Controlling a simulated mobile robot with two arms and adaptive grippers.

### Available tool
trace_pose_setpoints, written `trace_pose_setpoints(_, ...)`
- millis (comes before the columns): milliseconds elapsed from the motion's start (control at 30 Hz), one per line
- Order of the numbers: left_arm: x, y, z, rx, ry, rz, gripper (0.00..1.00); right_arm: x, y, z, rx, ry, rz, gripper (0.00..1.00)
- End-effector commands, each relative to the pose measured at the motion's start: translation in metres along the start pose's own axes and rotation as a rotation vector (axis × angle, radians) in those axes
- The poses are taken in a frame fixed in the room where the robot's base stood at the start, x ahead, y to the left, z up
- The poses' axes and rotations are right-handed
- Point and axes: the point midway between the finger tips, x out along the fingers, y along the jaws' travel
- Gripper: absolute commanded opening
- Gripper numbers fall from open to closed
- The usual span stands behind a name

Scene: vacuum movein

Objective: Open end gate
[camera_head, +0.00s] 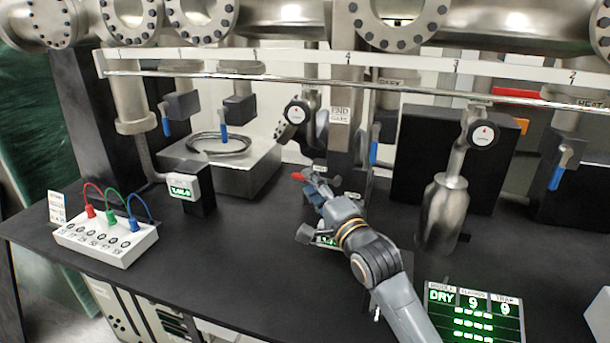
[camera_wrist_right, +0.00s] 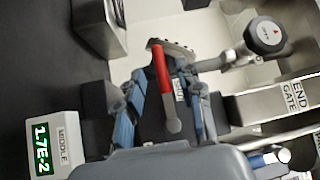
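The END GATE label (camera_head: 339,115) is on a steel column at the middle of the bench; it also shows in the right wrist view (camera_wrist_right: 293,95). A lever with a red handle (camera_head: 299,177) is low in front of that column. In the right wrist view the red handle (camera_wrist_right: 160,66) runs down to a grey end. My right gripper (camera_head: 314,187) is at this lever. In the right wrist view its fingers (camera_wrist_right: 168,98) are spread, one on each side of the lever, with visible gaps. The lever's base is partly hidden by my gripper. My left gripper is not in view.
A silver rail (camera_head: 250,78) crosses above the bench. Blue-handled valves (camera_head: 374,146) hang behind. A steel flask (camera_head: 443,212) stands right of my arm. A cable box (camera_head: 107,237) is at left, a green display (camera_head: 474,312) at front right.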

Motion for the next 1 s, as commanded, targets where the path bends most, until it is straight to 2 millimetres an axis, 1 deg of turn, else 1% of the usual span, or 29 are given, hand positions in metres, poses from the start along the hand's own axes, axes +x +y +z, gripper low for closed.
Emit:
trace_pose_setpoints(33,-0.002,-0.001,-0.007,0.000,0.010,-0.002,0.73,0.009,-0.002,0.000,-0.002,0.000,0.000,0.36)
trace_pose_setpoints(100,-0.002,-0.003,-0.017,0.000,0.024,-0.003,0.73,0.019,-0.001,0.000,0.000,-0.001,0.000,0.36)
trace_pose_setpoints(233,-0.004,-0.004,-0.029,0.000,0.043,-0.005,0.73,0.031,-0.001,0.000,0.000,0.000,-0.001,0.36)
trace_pose_setpoints(367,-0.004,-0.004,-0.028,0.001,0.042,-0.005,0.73,0.036,0.000,0.001,0.000,-0.001,0.000,0.36)
trace_pose_setpoints(600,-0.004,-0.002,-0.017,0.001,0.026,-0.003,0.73,0.036,0.000,0.000,0.000,-0.001,0.000,0.36)
trace_pose_setpoints(633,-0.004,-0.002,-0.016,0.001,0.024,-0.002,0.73,0.036,0.000,0.000,0.000,0.000,0.000,0.34)
trace_pose_setpoints(667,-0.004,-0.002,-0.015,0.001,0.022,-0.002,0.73,0.036,0.000,0.000,0.000,0.000,0.000,0.28)
trace_pose_setpoints(700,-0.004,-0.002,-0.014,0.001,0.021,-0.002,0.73,0.036,0.000,0.000,0.000,0.000,0.000,0.20)
trace_pose_setpoints(767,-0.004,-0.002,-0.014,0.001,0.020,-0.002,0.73,0.036,0.000,0.000,0.000,0.000,0.000,0.08)
trace_pose_setpoints(800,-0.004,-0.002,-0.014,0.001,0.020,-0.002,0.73,0.036,0.000,0.000,0.000,0.000,0.000,0.00)
trace_pose_setpoints(1000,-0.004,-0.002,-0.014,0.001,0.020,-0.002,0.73,0.036,0.000,0.000,0.000,0.000,0.001,0.00)
